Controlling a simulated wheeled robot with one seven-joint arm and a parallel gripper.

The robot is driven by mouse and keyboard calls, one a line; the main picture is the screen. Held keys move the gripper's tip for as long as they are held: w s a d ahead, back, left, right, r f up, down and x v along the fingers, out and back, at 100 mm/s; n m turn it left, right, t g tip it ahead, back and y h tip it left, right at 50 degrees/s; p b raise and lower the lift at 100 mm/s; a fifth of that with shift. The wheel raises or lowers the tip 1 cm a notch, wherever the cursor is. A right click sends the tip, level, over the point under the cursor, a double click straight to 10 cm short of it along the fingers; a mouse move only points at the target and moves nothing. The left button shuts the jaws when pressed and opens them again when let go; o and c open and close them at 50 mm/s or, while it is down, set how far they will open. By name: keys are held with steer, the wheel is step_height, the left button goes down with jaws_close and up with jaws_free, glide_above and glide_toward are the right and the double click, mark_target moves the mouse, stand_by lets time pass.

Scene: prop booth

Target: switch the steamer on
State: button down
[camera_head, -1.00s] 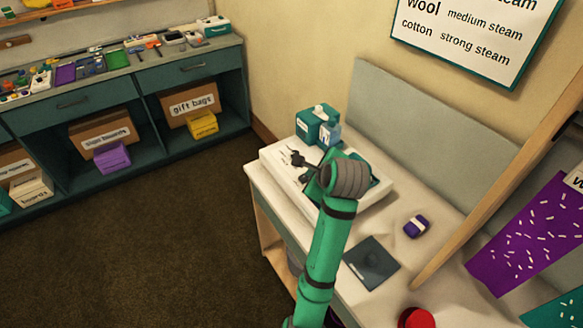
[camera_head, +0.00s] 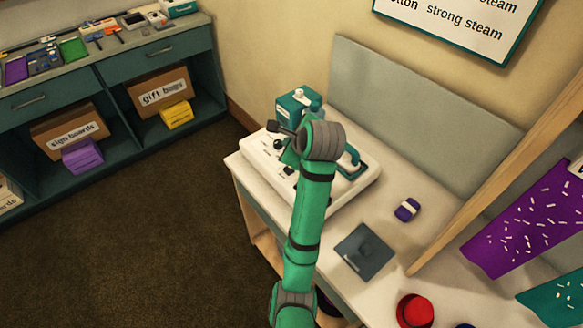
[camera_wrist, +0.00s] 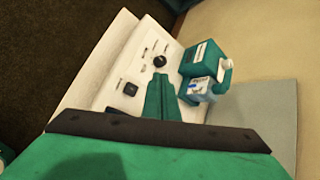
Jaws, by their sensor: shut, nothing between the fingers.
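The steamer (camera_head: 345,192) is a white box with a sloped control panel, standing at the far left end of the counter. Its panel also shows in the wrist view (camera_wrist: 112,75), with a round black knob (camera_wrist: 159,61), a dark square switch (camera_wrist: 129,89) and small dark marks. The knob shows in the head view too (camera_head: 278,145). A teal handle (camera_head: 352,161) rests on the steamer's right part. My gripper (camera_wrist: 163,78) is shut and empty, over the panel near the knob; contact cannot be told. My arm hides part of the steamer in the head view.
A teal container (camera_head: 296,103) stands behind the steamer; a pale-blue bottle (camera_wrist: 201,89) is beside it in the wrist view. A dark plate (camera_head: 365,252), a purple-and-white block (camera_head: 407,209) and a red round object (camera_head: 414,310) lie rightward on the counter. A wooden post leans there.

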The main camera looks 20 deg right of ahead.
glide_above(291, 171)
step_height(291, 171, down, 6)
steer(key=shift+s+f, duration=0.1)
steer(key=shift+a+f, duration=0.1)
steer(key=shift+f, duration=0.95)
steer(key=shift+w, duration=0.2)
steer(key=shift+s, duration=0.1)
